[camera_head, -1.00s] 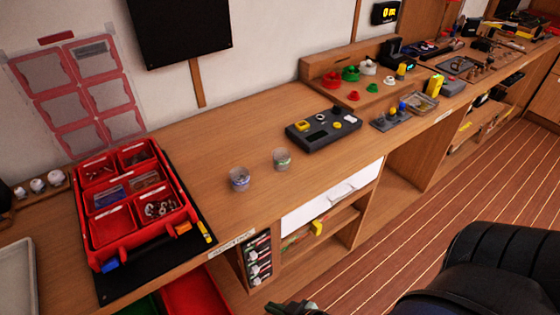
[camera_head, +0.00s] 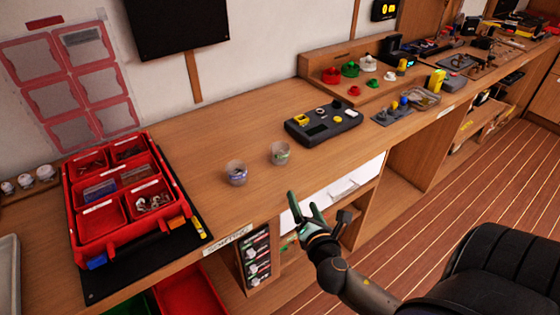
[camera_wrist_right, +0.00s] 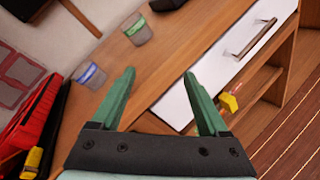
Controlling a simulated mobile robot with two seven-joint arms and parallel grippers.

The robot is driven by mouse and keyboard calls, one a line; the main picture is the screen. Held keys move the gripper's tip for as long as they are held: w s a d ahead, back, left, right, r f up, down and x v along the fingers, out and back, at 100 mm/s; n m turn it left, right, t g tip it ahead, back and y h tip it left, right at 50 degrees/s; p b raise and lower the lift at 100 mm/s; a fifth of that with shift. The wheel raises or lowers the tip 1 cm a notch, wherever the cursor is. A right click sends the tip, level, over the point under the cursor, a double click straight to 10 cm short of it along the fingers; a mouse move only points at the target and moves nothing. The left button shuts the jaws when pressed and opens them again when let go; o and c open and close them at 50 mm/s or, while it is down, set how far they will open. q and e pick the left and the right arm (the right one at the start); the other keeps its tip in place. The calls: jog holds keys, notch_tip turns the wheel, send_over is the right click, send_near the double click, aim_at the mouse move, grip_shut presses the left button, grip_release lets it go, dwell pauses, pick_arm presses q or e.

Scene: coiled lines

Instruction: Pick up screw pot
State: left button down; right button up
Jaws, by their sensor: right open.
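Two small clear pots stand upright on the wooden bench in the head view. The left pot (camera_head: 236,173) has a bluish band and the right pot (camera_head: 280,153) a greenish band; I cannot tell which is the screw pot. In the right wrist view the blue-banded pot (camera_wrist_right: 90,75) and the green-banded pot (camera_wrist_right: 137,29) lie beyond the fingers. My right gripper (camera_head: 304,205) is open and empty, in front of the bench edge near the white drawer. It also shows in the right wrist view (camera_wrist_right: 160,88). My left gripper is not in view.
A red compartment case (camera_head: 122,205) lies on a black mat (camera_head: 150,266) left of the pots. A dark control box (camera_head: 322,124) stands behind and right of them. The white drawer (camera_head: 335,188) is below the bench edge. Bench around the pots is clear.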

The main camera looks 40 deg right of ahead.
aim_at(283, 154)
jog(key=shift+o, duration=1.4)
jog(key=w+r+n+t, duration=0.1)
jog(key=n, duration=0.2)
jog(key=w+r+n+t, duration=0.1)
jog(key=n, duration=0.2)
jog(key=w+r+n+t, duration=0.1)
jog(key=n, duration=0.2)
jog(key=shift+d+r, duration=0.35)
jog(key=shift+r, duration=0.05)
jog(key=x, duration=1.2)
jog(key=shift+w+a+f+p, duration=0.1)
jog(key=shift+w+f+p, duration=0.1)
jog(key=shift+w+p, duration=0.1)
